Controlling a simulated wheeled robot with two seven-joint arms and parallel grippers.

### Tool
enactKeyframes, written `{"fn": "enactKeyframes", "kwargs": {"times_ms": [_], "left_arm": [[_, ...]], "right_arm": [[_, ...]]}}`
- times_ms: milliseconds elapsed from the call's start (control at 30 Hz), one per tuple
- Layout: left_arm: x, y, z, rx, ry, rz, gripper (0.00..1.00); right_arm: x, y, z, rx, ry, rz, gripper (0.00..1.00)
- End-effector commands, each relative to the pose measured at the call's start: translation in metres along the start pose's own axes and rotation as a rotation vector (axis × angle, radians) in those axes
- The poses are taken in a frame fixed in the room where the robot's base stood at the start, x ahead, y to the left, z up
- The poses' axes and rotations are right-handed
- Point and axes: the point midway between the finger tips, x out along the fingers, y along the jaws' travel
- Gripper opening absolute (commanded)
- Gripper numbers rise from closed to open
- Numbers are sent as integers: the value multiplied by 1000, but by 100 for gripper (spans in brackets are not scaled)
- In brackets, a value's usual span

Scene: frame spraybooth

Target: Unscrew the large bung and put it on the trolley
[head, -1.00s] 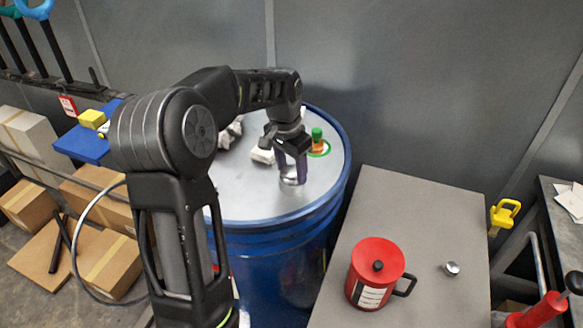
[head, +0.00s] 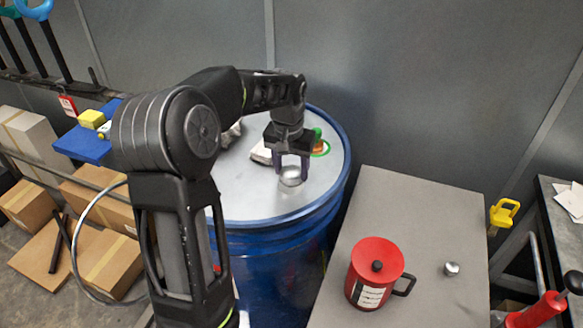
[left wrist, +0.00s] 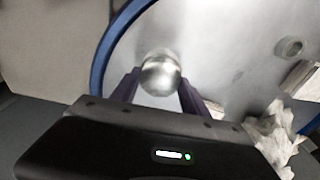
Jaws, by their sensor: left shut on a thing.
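The large bung (head: 291,177) is a shiny silver, rounded piece on the pale top of the blue drum (head: 232,192). My left gripper (head: 291,172) points down, its two dark purple fingers shut on the bung, one on each side. In the left wrist view the bung (left wrist: 160,73) sits between the fingertips, against the drum top. I cannot tell how far its thread is turned out. The grey trolley top (head: 415,220) is to the right of the drum. My right gripper is not in view.
A red can (head: 375,272) and a small silver cap (head: 452,268) stand on the trolley; its far half is clear. A green and orange fitting (head: 318,146) and a crumpled white rag (head: 262,153) are on the drum behind the gripper. A grey wall rises close behind.

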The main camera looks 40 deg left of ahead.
Motion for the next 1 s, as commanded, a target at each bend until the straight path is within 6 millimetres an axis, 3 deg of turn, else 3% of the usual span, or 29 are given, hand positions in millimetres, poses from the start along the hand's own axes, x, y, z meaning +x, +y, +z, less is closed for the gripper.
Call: {"fn": "enactKeyframes", "kwargs": {"times_ms": [167, 433, 800, 1000], "left_arm": [[-1, -1, 0, -69, 0, -10, 20], [-1, 0, -1, -369, 1, -47, 20], [0, -1, 0, -415, 0, -52, 20], [-1, 0, -1, -619, 1, -78, 20]], "right_arm": [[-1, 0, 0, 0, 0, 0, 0], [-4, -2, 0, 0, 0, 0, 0], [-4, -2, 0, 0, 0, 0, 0], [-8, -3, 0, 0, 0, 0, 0]]}}
